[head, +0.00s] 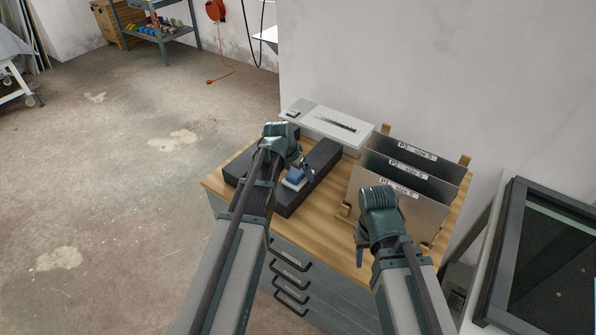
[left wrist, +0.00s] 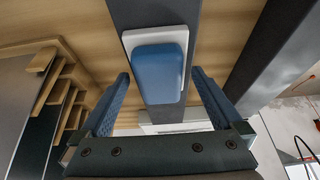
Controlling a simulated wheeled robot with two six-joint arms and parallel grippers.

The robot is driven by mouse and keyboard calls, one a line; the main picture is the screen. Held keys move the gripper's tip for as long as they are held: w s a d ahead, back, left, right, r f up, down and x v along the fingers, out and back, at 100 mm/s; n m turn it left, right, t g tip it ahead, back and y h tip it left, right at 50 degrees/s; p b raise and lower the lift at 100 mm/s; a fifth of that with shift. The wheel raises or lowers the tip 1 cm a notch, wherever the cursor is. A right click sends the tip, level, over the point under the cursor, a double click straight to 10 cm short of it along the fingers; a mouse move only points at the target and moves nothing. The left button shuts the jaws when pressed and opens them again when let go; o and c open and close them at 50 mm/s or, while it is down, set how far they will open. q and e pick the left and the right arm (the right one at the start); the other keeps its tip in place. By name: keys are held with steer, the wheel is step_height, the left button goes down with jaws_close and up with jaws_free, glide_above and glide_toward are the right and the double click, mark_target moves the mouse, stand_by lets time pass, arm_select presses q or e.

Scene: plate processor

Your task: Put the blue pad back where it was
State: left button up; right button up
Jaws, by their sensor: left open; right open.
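The blue pad (head: 296,177) has a pale base and lies on a dark bar (head: 317,170) on the wooden cabinet top. In the left wrist view the pad (left wrist: 158,72) shows from close up, with the dark bar beneath it. My left gripper (head: 303,166) is open over the pad. In the left wrist view its two fingers (left wrist: 160,76) stand on either side of the pad, with gaps showing. My right gripper (head: 360,253) is open over the cabinet's front right part, apart from the pad; its fingertips are small and partly hidden by the wrist.
Metal plates (head: 412,170) labelled P1 and size stand in a wooden rack at the right. A pale grey box with a slot (head: 325,128) sits at the back. A second dark bar (head: 238,166) lies left. A dark-framed panel (head: 545,250) stands beyond the cabinet at right.

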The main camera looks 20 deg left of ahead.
arm_select(q)
steer(key=p+v, duration=1.1)
steer(key=v, duration=0.1)
steer(key=s+d+g+y, duration=0.1)
steer(key=s+d+g, duration=0.1)
steer(key=s+d, duration=0.5)
steer(key=s+d+f+g+y, duration=0.1)
steer(key=s+d+g+y, duration=0.1)
steer(key=s+d, duration=0.6)
steer(key=s, duration=0.4)
steer(key=shift+s+f+g, duration=0.25)
steer(key=shift+f+g, duration=0.05)
steer(key=shift+g, duration=0.1)
steer(key=shift+c, duration=0.3)
